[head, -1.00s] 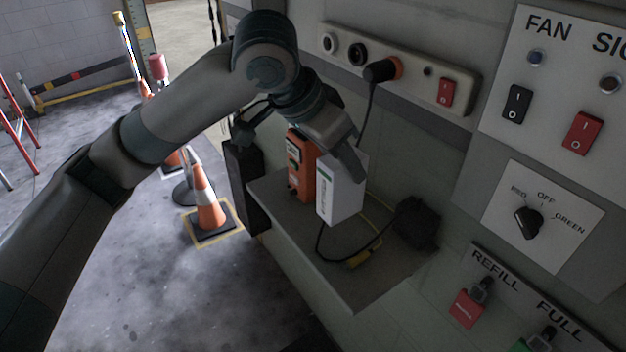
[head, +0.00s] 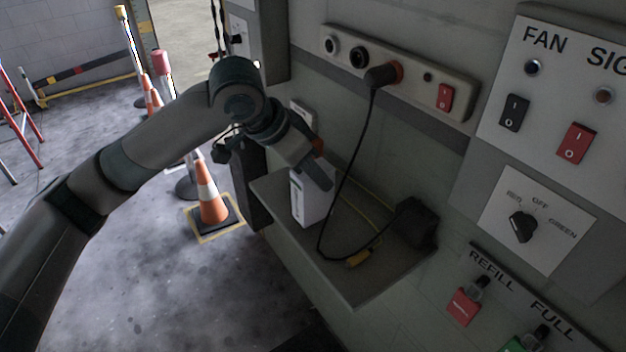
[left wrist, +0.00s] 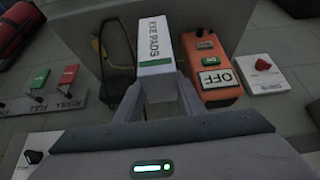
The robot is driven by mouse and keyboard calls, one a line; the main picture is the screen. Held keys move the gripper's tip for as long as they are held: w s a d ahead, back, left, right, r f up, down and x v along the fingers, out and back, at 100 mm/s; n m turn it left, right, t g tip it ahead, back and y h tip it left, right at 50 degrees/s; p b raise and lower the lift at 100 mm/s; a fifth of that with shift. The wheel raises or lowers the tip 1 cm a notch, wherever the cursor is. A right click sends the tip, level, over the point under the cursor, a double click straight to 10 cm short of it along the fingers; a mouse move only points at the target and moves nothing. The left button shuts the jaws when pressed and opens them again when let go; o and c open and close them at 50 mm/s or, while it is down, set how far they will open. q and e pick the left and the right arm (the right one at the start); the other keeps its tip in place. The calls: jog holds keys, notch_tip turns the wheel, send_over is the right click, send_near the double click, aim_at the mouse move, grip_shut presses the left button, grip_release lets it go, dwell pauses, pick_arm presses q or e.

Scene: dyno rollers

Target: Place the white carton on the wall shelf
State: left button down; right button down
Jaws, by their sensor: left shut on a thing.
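The white carton (head: 312,203) is upright at the shelf's front left part in the head view. I cannot tell whether its base touches the shelf. In the left wrist view the carton (left wrist: 155,42) shows the words "EYE PADS" and a green stripe. My left gripper (head: 318,178) is shut on its upper end, and both fingers (left wrist: 160,98) show beside it in the left wrist view. The grey wall shelf (head: 360,285) is under and behind the carton. My right gripper is not in view.
A black adapter (head: 412,222) and cables occupy the shelf's right part. A black cord (head: 350,165) hangs from the socket strip (head: 440,75). The shelf's front middle is bare.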

pick_arm(q)
jog(key=shift+f, duration=1.35)
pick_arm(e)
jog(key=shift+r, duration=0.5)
pick_arm(q)
jog(key=shift+p, duration=0.3)
jog(key=c, duration=1.2)
grip_release()
jog(key=shift+f, duration=0.15)
jog(key=shift+v, duration=0.9)
jog(key=shift+b+v, duration=1.15)
jog(key=shift+v, duration=4.1)
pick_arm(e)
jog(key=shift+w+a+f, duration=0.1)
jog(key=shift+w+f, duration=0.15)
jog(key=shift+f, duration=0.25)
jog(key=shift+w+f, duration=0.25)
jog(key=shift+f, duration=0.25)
pick_arm(q)
jog(key=shift+w+d, duration=0.1)
